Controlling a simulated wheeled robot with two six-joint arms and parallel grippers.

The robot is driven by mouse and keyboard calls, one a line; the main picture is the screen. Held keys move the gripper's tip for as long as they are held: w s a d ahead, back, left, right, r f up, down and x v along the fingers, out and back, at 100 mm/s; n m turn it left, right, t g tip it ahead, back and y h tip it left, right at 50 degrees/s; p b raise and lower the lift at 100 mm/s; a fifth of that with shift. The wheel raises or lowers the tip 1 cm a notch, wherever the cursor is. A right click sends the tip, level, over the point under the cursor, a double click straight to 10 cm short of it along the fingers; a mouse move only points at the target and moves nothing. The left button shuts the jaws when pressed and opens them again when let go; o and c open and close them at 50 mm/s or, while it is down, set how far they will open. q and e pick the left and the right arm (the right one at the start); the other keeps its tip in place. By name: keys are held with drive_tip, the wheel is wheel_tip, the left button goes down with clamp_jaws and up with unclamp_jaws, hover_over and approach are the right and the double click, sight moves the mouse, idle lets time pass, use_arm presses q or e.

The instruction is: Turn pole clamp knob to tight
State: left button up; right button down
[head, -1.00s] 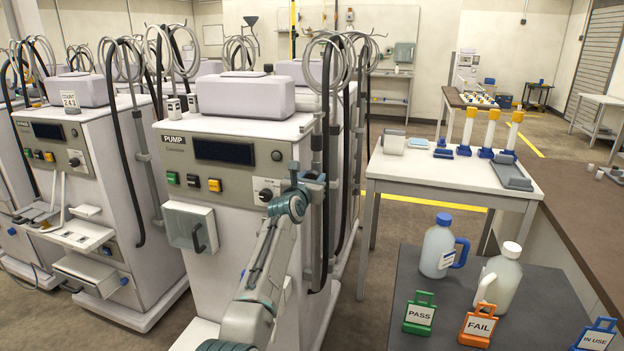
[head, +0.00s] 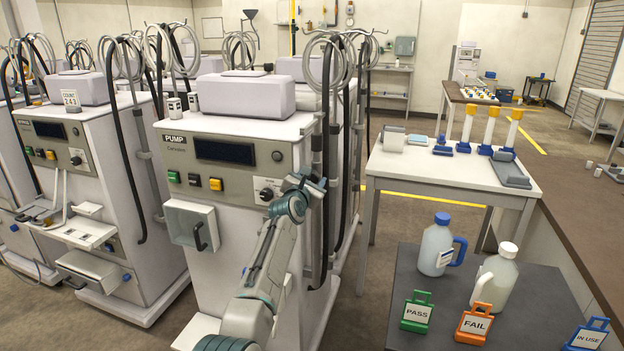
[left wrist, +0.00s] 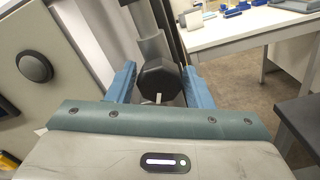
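The black, many-sided pole clamp knob (left wrist: 159,78) with a small white mark on its lower edge shows in the left wrist view, in front of a grey pole (left wrist: 143,22). My left gripper (left wrist: 160,84) has its two blue fingers on either side of the knob, with almost no gap visible. Whether they press on it cannot be told. In the head view my left gripper (head: 309,183) is at the pole on the right side of the pump machine (head: 235,165), and it hides the knob. My right gripper is not in view.
The machine's black panel dial (head: 266,195) is just left of my gripper. Dark hoses (head: 318,230) hang beside the pole. A white table (head: 440,175) stands to the right. A dark table (head: 455,300) with two jugs and coloured tags is at front right.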

use_arm(q)
drive_tip(key=shift+s, duration=0.1)
drive_tip(key=v, duration=1)
drive_tip(key=shift+s+a, duration=0.15)
drive_tip(key=shift+s, duration=0.15)
